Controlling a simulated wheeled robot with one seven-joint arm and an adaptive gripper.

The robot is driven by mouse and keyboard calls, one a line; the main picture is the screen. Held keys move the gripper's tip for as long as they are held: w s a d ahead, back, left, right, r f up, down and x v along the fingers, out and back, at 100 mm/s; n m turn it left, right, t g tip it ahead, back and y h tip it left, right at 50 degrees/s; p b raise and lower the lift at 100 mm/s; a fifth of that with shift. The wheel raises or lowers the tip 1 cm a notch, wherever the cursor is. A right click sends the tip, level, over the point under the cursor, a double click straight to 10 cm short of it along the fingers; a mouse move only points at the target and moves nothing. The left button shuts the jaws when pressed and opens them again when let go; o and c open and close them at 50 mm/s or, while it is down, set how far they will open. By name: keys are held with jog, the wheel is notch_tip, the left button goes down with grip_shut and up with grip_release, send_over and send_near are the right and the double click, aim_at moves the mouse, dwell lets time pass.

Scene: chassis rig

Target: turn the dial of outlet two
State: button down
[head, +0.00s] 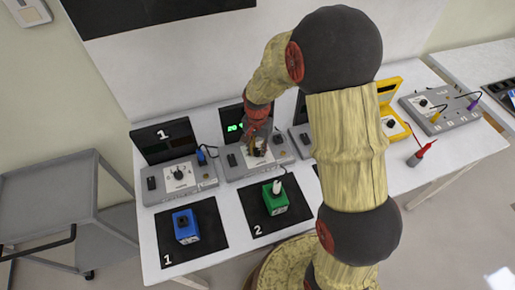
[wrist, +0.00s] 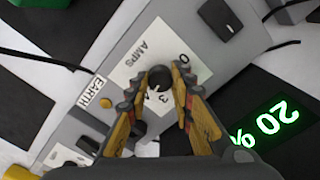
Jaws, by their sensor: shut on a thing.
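Outlet two is the grey box (head: 232,171) with a raised dark screen (wrist: 264,128) that shows a green 20%. Its dial, a dark round knob (wrist: 159,77), sits on a white plate (wrist: 140,55) marked AMPS, with a 0 and a 3 legible. My gripper (wrist: 160,84) has its yellow-and-grey fingers on both sides of the knob, shut on it. In the head view my gripper (head: 257,147) comes down over the box and hides the dial. A black rocker switch (wrist: 220,18) and an EARTH label (wrist: 88,92) are on the same panel.
Outlet one (head: 180,180) stands to the left. A blue block (head: 186,226) and a green block (head: 275,198) sit on black mats in front. A yellow case (head: 390,115), grey connector box (head: 440,105) and red probe (head: 421,153) are right. My arm hides part of the table.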

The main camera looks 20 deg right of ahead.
jog(key=n+p, duration=0.1)
jog(key=n, duration=0.2)
jog(key=shift+r+n+p, duration=0.1)
jog(key=shift+n+p, duration=0.2)
jog(key=shift+n, duration=0.1)
jog(key=n+p, duration=0.1)
jog(key=n, duration=0.2)
jog(key=shift+n, duration=0.3)
jog(key=n+p, duration=0.1)
jog(key=n, duration=0.3)
jog(key=shift+n+p, duration=0.55)
jog(key=shift+n, duration=1.25)
jog(key=c, duration=1.5)
grip_release()
jog(key=shift+c, duration=0.2)
